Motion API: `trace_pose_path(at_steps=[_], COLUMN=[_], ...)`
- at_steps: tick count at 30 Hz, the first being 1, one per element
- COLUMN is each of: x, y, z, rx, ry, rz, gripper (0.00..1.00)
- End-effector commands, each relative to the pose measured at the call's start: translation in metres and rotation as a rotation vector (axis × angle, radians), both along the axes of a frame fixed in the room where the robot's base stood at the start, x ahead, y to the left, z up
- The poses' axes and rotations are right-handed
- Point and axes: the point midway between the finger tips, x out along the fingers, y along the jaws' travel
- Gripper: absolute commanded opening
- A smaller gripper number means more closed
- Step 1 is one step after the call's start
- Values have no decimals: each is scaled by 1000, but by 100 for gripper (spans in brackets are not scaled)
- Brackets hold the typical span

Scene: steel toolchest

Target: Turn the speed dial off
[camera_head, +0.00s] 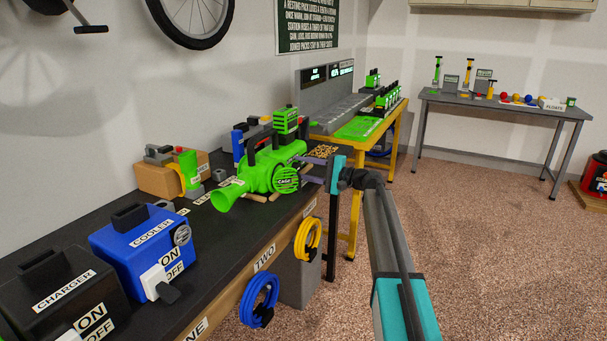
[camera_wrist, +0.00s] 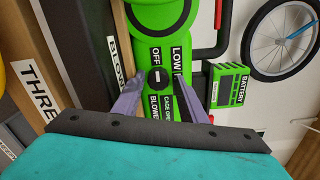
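The green blower (camera_head: 262,172) stands on the dark bench. In the wrist view its green housing (camera_wrist: 160,20) fills the middle. The speed dial (camera_wrist: 155,78) is a small round black knob with a white mark. OFF and LOW labels are above it, and BLOWER and CAGE labels are below; which label the mark points to is too small to tell. My gripper (camera_wrist: 163,84) is open, with one purple finger on each side of the dial. In the head view my gripper (camera_head: 308,170) is at the right side of the blower; contact with the dial cannot be told.
A green battery (camera_wrist: 232,90) is right of the dial in the wrist view. The blue cooler (camera_head: 140,245) and black charger (camera_head: 60,290) stand at the bench's near end. Yellow and blue hoses (camera_head: 308,240) hang on its front.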

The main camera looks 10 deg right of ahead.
Motion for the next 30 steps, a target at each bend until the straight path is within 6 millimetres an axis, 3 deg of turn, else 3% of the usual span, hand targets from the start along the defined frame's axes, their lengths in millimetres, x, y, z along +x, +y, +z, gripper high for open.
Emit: trace_pose_path(at_steps=[14,30], x=[-2,-3], y=[3,5], z=[-5,-3], rx=[37,235], ry=[67,341], rz=[8,8], gripper=[44,44])
